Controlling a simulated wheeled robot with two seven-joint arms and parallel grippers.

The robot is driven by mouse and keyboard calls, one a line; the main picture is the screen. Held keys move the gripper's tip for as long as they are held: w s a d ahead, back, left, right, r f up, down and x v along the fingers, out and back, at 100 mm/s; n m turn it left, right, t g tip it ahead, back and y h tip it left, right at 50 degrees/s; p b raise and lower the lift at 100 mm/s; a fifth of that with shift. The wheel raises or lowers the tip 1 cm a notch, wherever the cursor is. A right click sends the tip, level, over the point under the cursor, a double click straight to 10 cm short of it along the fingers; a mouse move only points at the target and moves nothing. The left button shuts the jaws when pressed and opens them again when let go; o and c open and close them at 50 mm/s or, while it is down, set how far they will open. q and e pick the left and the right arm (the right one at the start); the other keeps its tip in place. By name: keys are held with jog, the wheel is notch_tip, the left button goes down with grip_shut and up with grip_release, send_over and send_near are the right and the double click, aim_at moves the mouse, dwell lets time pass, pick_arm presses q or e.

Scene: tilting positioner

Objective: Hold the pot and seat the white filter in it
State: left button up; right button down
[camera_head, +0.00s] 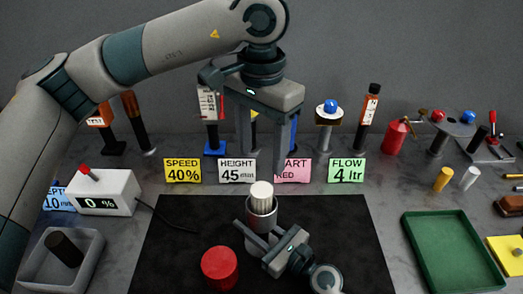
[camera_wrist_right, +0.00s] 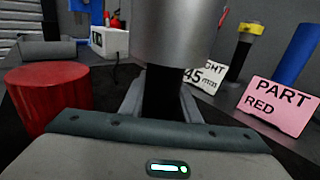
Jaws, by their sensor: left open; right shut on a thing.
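The pot (camera_head: 262,214) is a grey metal cylinder over the black mat. It also shows large in the right wrist view (camera_wrist_right: 172,30). The white filter (camera_head: 261,195), with ribbed sides, stands upright in the pot's mouth and sticks up above the rim. How deep it sits is hidden. My right gripper (camera_head: 256,240) is shut on the pot from the front. In the wrist view a dark part lies between its fingers (camera_wrist_right: 163,100), below the grey cylinder. My left gripper (camera_head: 265,165) is open and empty, pointing down just above the filter, apart from it.
A red cylinder (camera_head: 220,268) stands on the black mat (camera_head: 345,235), left of my right gripper. A green tray (camera_head: 452,250) lies at right, and a grey bin (camera_head: 35,275) and a display box (camera_head: 104,192) at left. Several signs and tools line the back.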

jog(key=c, duration=1.3)
grip_release()
jog(key=shift+o, duration=0.2)
jog(key=shift+f, duration=0.1)
jog(key=shift+s+d, duration=0.3)
jog(key=shift+d, duration=0.05)
jog(key=v, duration=1.1)
jog(key=shift+d, duration=0.1)
